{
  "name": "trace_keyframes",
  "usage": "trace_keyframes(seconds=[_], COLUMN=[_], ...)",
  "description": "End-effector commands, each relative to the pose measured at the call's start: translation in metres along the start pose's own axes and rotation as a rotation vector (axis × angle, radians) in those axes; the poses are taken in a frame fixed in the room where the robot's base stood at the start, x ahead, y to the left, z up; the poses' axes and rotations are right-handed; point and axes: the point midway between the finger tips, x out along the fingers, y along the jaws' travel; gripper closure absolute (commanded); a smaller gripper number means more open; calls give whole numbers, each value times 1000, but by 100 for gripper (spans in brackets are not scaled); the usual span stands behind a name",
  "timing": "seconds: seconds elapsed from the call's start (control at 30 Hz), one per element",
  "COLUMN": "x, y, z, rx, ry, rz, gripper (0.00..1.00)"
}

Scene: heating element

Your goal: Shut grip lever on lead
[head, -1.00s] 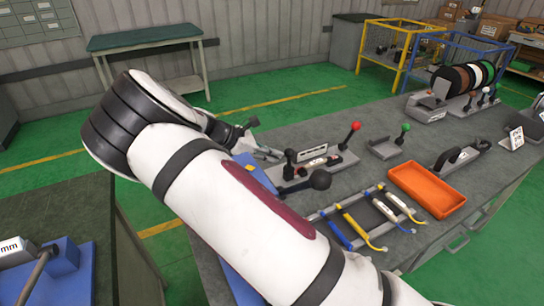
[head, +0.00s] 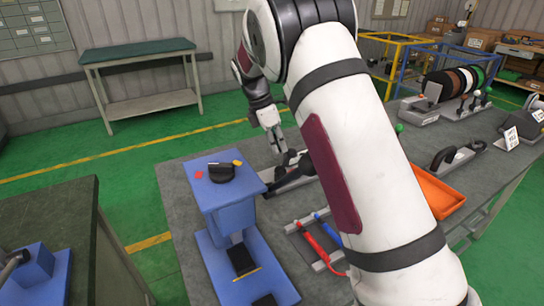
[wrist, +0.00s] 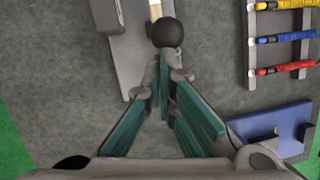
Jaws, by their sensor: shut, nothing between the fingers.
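The grip lever ends in a black ball knob (wrist: 168,32) at the top of the wrist view. In the head view, a dark lever handle (head: 290,182) shows just below my gripper (head: 283,158), partly behind my arm. My gripper also shows in the wrist view (wrist: 164,75), with its teal fingers shut and empty. The fingertips are close below the knob; I cannot tell whether they touch it. A grey fixture base (wrist: 124,50) lies left of the knob. A pale piece shows above the knob, but I cannot tell whether it is the lead.
A blue stand (head: 225,215) with a black top piece stands left of my gripper. A rack of coloured leads (wrist: 283,38) lies to the right in the wrist view. An orange tray (head: 437,195) is beyond my arm. Bare bench lies left of the fixture.

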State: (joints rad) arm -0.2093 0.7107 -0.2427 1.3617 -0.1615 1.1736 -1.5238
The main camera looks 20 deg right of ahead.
Motion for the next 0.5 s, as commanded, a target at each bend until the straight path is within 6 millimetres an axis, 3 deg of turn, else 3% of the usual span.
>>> trace_keyframes(seconds=[0.5], x=[22], y=[9], z=[35], rx=[-60], ry=[479], rz=[-65], gripper=[100])
